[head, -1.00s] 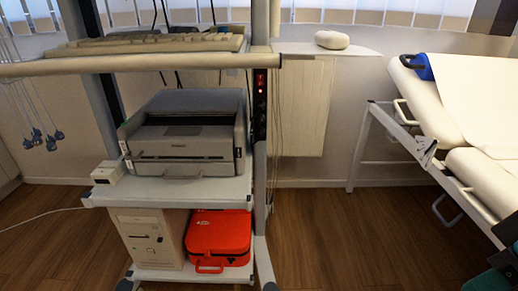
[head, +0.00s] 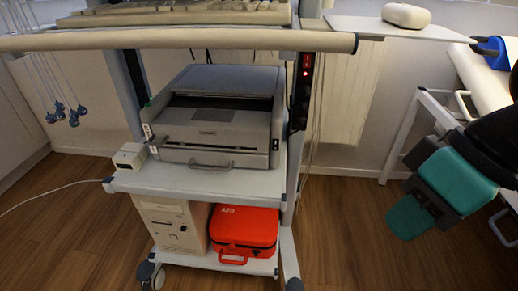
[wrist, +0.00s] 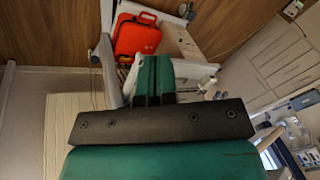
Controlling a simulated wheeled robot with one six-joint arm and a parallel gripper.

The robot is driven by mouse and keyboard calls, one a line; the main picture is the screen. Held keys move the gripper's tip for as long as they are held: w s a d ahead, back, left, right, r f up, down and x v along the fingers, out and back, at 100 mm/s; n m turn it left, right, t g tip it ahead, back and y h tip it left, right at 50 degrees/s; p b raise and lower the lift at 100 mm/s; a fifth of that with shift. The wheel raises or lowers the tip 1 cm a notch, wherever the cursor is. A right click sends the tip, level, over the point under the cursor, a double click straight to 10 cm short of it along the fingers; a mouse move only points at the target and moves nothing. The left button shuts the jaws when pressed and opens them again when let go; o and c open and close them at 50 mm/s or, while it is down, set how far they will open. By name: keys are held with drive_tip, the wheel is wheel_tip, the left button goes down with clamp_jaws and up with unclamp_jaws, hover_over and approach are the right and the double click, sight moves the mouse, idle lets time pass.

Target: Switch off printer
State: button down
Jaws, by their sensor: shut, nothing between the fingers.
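The grey printer (head: 215,118) sits on the middle shelf of a cart in the head view, with a handle at its lower front. A black strip (head: 304,90) with a lit red light and switches runs up the cart's right post. My gripper (head: 402,215) is at the right of the head view, apart from the cart and well to the right of the printer. In the wrist view its green fingers (wrist: 153,80) are together with nothing between them. The printer is not clearly seen in the wrist view.
A red AED case (head: 245,232) and a beige computer (head: 172,226) stand on the cart's lower shelf (head: 225,262). A keyboard (head: 185,14) lies on top. A bed (head: 480,80) stands at the right. The floor (head: 335,225) between cart and gripper is clear.

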drive_tip(key=w+a+f+n+t+y+b, duration=0.3)
drive_tip(key=w+f+n+t+b, duration=0.3)
drive_tip(key=b, duration=0.6)
drive_tip(key=w+a+f+n+t+y+b, duration=0.3)
drive_tip(key=w+f+n+t+b, duration=0.3)
drive_tip(key=w+n+b, duration=0.5)
drive_tip(key=shift+a+f+n+y+b, duration=0.35)
drive_tip(key=shift+f+n+y, duration=0.1)
drive_tip(key=shift+n+y, duration=0.2)
